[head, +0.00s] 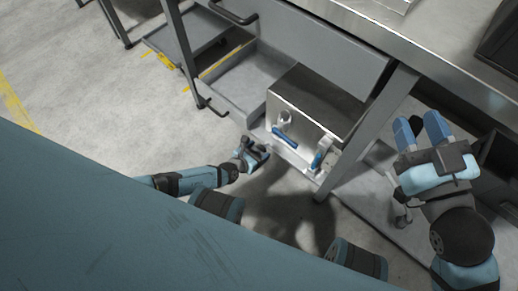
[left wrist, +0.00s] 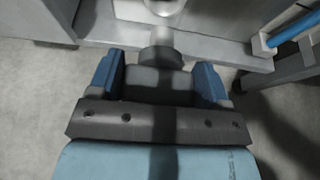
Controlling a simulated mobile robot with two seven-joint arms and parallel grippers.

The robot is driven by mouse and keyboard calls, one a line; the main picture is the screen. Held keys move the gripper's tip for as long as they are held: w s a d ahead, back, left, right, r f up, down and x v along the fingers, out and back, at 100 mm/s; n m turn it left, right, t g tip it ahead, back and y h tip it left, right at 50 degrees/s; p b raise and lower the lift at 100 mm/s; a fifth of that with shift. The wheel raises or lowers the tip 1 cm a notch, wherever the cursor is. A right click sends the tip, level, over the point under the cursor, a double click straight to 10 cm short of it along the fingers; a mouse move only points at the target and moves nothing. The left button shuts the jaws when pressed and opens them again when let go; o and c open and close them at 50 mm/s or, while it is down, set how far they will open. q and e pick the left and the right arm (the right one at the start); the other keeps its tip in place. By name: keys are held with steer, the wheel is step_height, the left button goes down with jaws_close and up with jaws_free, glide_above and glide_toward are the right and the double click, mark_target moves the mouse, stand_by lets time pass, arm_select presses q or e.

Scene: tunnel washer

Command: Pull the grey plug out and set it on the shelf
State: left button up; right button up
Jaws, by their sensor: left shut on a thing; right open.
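My left gripper (head: 262,151) is low at the front of the steel box (head: 318,100), near its lower left edge. In the left wrist view its blue fingers are shut on the grey plug (left wrist: 160,52), whose rounded end points away from me. A gap shows between the plug and the pale metal fitting (left wrist: 165,7) beyond it. In the head view the plug is too small to make out. My right gripper (head: 420,131) is open and empty at the right, its blue fingers apart. The grey lower shelf (head: 255,78) lies left of the box.
The box front carries a white fitting (head: 284,118), a blue handle (head: 285,138) and a blue lever (head: 321,153). A steel table (head: 345,25) with grey legs stands above. A dark bin is at the far right. The concrete floor (head: 120,110) at left is open.

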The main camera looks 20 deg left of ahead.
arm_select(q)
steer(key=shift+s+a, duration=0.2)
steer(key=shift+s, duration=0.3)
steer(key=shift+s+a, duration=0.2)
steer(key=shift+s, duration=0.25)
steer(key=shift+s, duration=0.15)
stand_by(0.3)
